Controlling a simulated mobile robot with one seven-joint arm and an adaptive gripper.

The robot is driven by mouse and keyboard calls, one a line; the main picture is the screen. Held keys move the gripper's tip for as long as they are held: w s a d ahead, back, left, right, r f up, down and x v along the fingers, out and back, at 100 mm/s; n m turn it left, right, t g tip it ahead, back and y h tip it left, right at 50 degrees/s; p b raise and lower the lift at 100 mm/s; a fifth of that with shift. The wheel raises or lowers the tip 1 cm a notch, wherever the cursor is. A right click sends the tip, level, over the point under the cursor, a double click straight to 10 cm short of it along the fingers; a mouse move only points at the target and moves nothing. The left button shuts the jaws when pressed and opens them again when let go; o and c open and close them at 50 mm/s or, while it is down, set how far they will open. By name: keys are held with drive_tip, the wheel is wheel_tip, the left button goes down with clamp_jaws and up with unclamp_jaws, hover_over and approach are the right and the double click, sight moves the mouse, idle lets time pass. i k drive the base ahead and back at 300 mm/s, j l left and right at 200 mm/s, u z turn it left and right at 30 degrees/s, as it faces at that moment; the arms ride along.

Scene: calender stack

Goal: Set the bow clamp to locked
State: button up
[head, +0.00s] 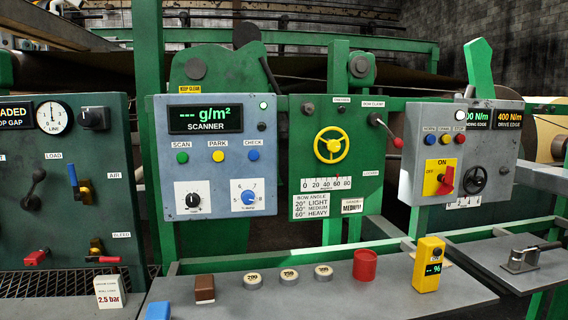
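The bow clamp (386,130) is a dark lever with a red knob on the green centre panel, under a small "BOW CLAMP" label (373,104). Its pivot is at the panel's upper right, and the lever slants down and right, with the knob near the panel's right edge. A small label (371,173) below it appears to read "LOCKED". The lever does not point straight at that label. My gripper is not in view.
Left of the lever are a yellow handwheel (331,145) and an angle scale (326,184). The grey drive box (459,150) stands close on the right. Below, a grey shelf (330,297) holds a red cup (366,266), a yellow meter (428,266) and several round weights.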

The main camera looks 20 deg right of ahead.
sight(399, 143)
drive_tip(key=z, duration=1.3)
